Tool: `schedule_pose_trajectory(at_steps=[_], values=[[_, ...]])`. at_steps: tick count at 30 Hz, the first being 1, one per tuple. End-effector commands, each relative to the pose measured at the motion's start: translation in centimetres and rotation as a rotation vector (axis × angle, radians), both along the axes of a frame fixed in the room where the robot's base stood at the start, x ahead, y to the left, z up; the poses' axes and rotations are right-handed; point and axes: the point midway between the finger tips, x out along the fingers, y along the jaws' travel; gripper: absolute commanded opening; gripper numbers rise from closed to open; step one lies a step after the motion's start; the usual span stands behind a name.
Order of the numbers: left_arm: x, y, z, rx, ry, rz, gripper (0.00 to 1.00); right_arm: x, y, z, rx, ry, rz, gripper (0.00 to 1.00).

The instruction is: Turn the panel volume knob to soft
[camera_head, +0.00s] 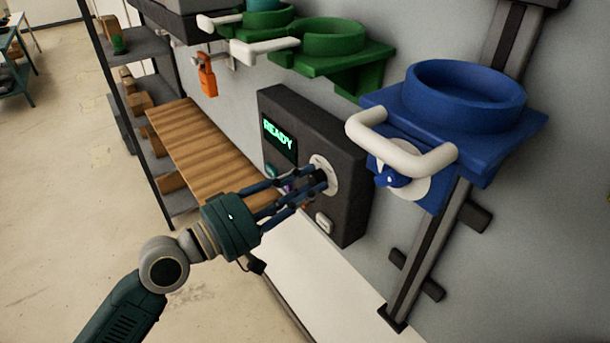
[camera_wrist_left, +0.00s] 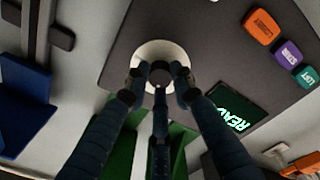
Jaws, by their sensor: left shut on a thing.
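The dark control panel (camera_head: 345,204) is mounted on the wall, with a green READY screen (camera_head: 279,140) at its upper left. The volume knob is a small dark knob on a round pale dial (camera_head: 331,178); the dial also shows in the left wrist view (camera_wrist_left: 151,49). My left gripper (camera_head: 314,182) is at the dial, its fingers shut around the dark knob (camera_wrist_left: 160,72). The fingers hide much of the knob, and I cannot read its setting. My right gripper is not in view.
Orange, purple and teal buttons (camera_wrist_left: 287,53) sit on the panel near the dial. A pale button (camera_head: 324,222) is below it. A blue holder with a white handle (camera_head: 407,150) juts out at the right. A green holder (camera_head: 332,62) is above. A wooden shelf (camera_head: 205,150) lies left.

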Motion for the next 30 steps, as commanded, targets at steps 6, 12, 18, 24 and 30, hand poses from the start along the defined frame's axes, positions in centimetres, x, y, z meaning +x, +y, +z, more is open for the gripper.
schedule_pose_trajectory(at_steps=[6, 12, 18, 24, 30], values=[[-0.31, -0.29, -0.80, -0.061, 0.115, -0.009, 0.00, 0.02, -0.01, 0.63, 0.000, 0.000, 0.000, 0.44], [-0.33, -0.31, -0.82, -0.098, 0.165, -0.008, 0.00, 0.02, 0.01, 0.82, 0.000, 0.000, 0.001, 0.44], [-0.33, -0.31, -0.83, -0.110, 0.183, -0.009, 0.00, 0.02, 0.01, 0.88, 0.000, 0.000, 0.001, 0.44], [-0.33, -0.31, -0.82, -0.111, 0.184, -0.008, 0.00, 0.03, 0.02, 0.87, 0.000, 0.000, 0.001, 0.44], [-0.33, -0.30, -0.78, -0.112, 0.182, -0.009, 0.33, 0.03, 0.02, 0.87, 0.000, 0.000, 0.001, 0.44]])
